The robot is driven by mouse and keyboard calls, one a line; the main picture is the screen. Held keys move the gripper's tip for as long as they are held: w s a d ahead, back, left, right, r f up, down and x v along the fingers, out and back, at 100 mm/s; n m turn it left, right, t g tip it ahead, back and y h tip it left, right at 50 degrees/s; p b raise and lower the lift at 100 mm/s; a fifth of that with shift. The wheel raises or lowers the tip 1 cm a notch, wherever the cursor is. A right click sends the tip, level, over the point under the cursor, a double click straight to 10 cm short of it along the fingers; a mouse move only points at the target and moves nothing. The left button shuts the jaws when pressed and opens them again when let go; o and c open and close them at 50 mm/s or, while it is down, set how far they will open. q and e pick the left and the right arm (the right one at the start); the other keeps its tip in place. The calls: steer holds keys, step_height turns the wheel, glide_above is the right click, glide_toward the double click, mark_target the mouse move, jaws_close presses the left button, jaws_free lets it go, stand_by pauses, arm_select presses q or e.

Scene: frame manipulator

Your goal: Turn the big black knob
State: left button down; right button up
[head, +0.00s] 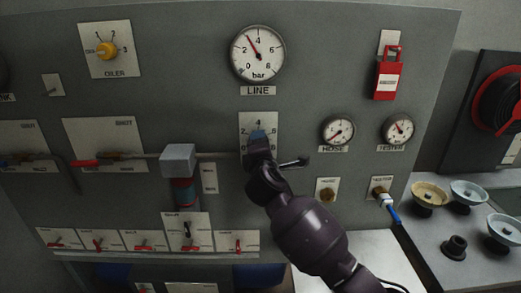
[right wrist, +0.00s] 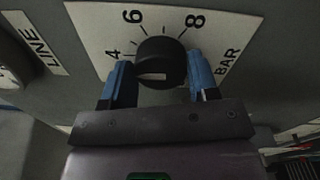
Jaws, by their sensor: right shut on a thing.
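The big black knob (right wrist: 161,60) sits on a white plate (right wrist: 98,24) marked with 4, 6, 8 and BAR. A pale mark shows on the side of the knob nearer my wrist camera. My right gripper (right wrist: 160,78) is shut on the knob, one blue finger on each side of it. In the head view my right gripper (head: 258,136) is in front of the scale plate (head: 245,121) below the LINE gauge (head: 257,54), and it hides the knob there. My left gripper is not in view.
A grey block on a red and blue filter (head: 178,160) juts out left of my right gripper. Small gauges (head: 337,131) and a red padlock tag (head: 387,82) are to the right. Red-handled valves (head: 98,243) line the lower panel. Bowls (head: 429,194) stand on the right-hand bench.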

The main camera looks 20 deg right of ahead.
steer(key=shift+a+f+m+h+b, duration=0.1)
steer(key=shift+m+h+b, duration=0.35)
steer(key=shift+m, duration=1.8)
steer(key=shift+f+m+b, duration=0.15)
steer(key=shift+m+b, duration=0.65)
steer(key=shift+m, duration=1.5)
steer(key=shift+a+f+m+h+b, duration=0.1)
steer(key=shift+m+h+b, duration=0.35)
steer(key=shift+m, duration=1.8)
steer(key=shift+g+y, duration=0.3)
steer(key=o, duration=0.9)
steer(key=shift+r, duration=0.1)
steer(key=shift+s, duration=0.15)
